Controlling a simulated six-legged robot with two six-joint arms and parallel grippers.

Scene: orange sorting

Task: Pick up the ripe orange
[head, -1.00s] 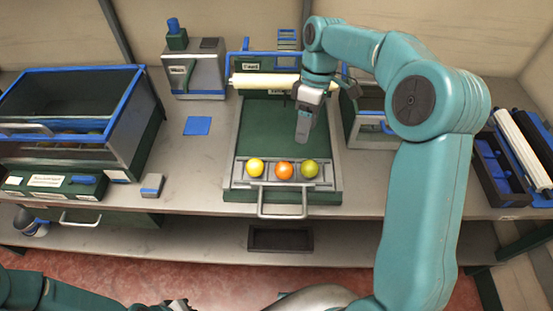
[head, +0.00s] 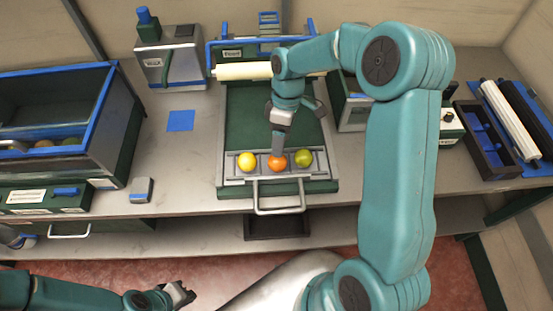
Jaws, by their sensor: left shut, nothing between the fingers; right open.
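The ripe orange (head: 278,164) is the middle one of three fruits in a row on the front rack of the green tray (head: 320,188). A yellow fruit (head: 247,161) sits to its left and a green fruit (head: 304,158) to its right. My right gripper (head: 279,149) is open and points down at the orange, its tip overlapping the orange's top edge in the picture. I cannot tell whether it touches. My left gripper (head: 182,293) is shut and empty, low in front of the bench, far from the fruits.
A blue-rimmed crate (head: 105,115) stands at the left. A cream roller (head: 245,71) crosses the tray's back. A grey handle (head: 279,210) sticks out at the tray's front. A dark box with blue parts (head: 485,132) is at the right. The bench left of the tray is mostly clear.

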